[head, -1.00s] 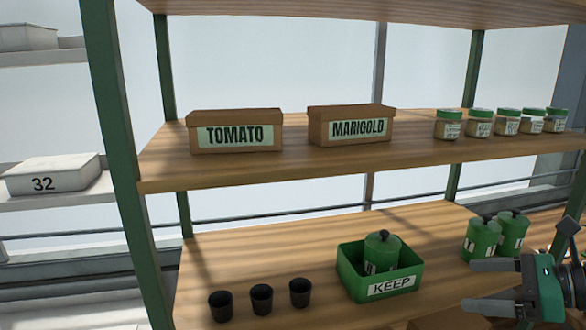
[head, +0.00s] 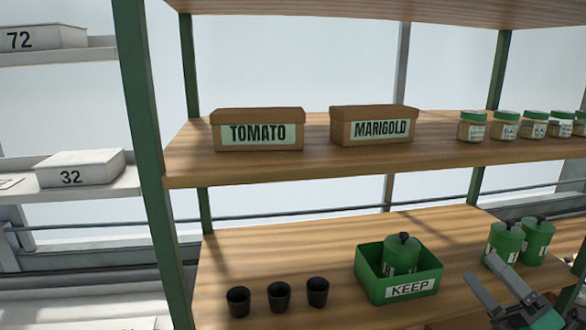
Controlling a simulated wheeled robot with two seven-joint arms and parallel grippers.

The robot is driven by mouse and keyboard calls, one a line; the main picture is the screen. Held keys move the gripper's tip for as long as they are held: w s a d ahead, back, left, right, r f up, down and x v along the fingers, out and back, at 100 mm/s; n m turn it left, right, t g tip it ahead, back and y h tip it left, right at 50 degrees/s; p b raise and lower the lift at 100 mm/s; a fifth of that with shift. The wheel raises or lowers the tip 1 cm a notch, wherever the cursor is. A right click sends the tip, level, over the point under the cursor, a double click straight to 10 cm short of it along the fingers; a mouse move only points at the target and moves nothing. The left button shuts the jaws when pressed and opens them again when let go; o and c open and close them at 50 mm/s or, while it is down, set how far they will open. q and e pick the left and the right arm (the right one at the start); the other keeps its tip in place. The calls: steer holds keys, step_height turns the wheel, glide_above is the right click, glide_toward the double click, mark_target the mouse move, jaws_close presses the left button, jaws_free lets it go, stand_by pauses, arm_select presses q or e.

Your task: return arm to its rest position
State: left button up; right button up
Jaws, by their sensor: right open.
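My right gripper (head: 484,275) is at the lower right, in front of the lower shelf. Its two grey fingers are apart and point up and to the left, with nothing between them. The fingers show just right of the green KEEP bin (head: 375,289) and below the green canisters on the right. One green canister (head: 402,250) with a black knob stands inside the KEEP bin. My left gripper is out of view.
Green canisters (head: 503,241) stand right of the bin on the lower shelf (head: 330,240). Three black pots (head: 279,297) stand left of it. The upper shelf holds a TOMATO box (head: 258,131), a MARIGOLD box (head: 372,127) and several jars (head: 472,128). A green post (head: 147,150) rises at left.

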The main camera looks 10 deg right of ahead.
step_height(320, 180, down, 21)
steer(key=s+d+m+g+h, duration=0.2)
steer(key=m+g+h, duration=0.5)
steer(key=m+h, duration=1.1)
steer(key=s+a+f+m+g+y, duration=0.85)
steer(key=s+a+f+g, duration=0.25)
steer(key=s+a+f, duration=0.5)
steer(key=s+f+x, duration=0.1)
steer(key=s+x, duration=0.2)
steer(key=x, duration=1.4)
steer(key=s+f+g, duration=0.1)
steer(key=s+f, duration=0.5)
steer(key=f, duration=0.7)
steer(key=s+d+f+n+g, duration=0.1)
steer(key=s+f, duration=0.5)
steer(key=f, duration=0.8)
steer(key=shift+s+p, duration=0.2)
steer(key=shift+p, duration=0.15)
steer(key=shift+g, duration=0.3)
steer(key=s+f, duration=0.2)
steer(key=s, duration=0.1)
steer(key=s+d+f, duration=0.1)
steer(key=s, duration=0.2)
steer(key=s+d+f, duration=0.1)
steer(key=s+f, duration=0.1)
steer(key=s, duration=0.1)
steer(key=shift+s+f, duration=0.3)
steer(key=shift+c, duration=0.2)
